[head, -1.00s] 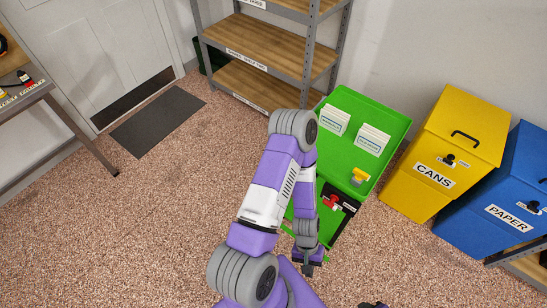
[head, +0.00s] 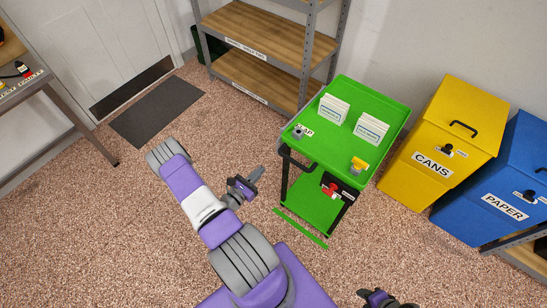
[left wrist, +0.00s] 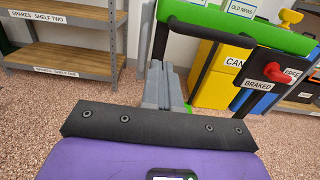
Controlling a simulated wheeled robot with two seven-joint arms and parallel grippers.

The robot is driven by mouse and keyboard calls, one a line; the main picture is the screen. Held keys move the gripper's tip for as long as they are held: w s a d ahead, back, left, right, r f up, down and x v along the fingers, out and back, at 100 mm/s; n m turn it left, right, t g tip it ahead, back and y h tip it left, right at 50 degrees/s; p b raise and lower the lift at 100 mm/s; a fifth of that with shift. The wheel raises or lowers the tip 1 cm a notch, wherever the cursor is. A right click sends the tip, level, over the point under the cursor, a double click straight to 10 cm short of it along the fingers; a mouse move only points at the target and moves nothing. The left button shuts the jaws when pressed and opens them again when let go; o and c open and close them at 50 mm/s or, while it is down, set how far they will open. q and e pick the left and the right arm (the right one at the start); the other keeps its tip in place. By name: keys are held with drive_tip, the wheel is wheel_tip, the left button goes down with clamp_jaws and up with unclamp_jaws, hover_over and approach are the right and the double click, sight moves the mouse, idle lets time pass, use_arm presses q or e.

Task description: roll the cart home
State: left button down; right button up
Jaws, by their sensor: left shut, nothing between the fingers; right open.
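The green-topped cart (head: 335,145) stands right of the middle in the head view. Its black handle bar (head: 296,163) is on the near left side, and also crosses the left wrist view (left wrist: 208,32). A red knob (head: 330,190) sits on its black panel; in the left wrist view the red knob (left wrist: 279,77) is beside a label reading BRAKED. My left gripper (head: 257,178) is shut and empty, left of the handle and apart from it. Its fingers show in the left wrist view (left wrist: 163,85). My right gripper (head: 380,299) is open at the bottom edge, partly cut off.
Two card stacks (head: 333,108) and a yellow item (head: 359,165) are on the cart top. A yellow CANS bin (head: 440,125) and blue PAPER bin (head: 515,175) stand right. Shelving (head: 262,50) is behind. A dark mat (head: 157,110) lies before the door; floor left of the cart is clear.

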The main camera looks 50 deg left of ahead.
sight(281, 149)
use_arm(q)
drive_tip(key=b+x, duration=0.2)
drive_tip(key=x, duration=1)
drive_tip(key=shift+w+d+b, duration=0.1)
drive_tip(key=shift+w+b, duration=0.1)
drive_tip(key=shift+b, duration=0.15)
drive_tip(key=shift+w, duration=0.6)
drive_tip(key=shift+w+r, duration=0.1)
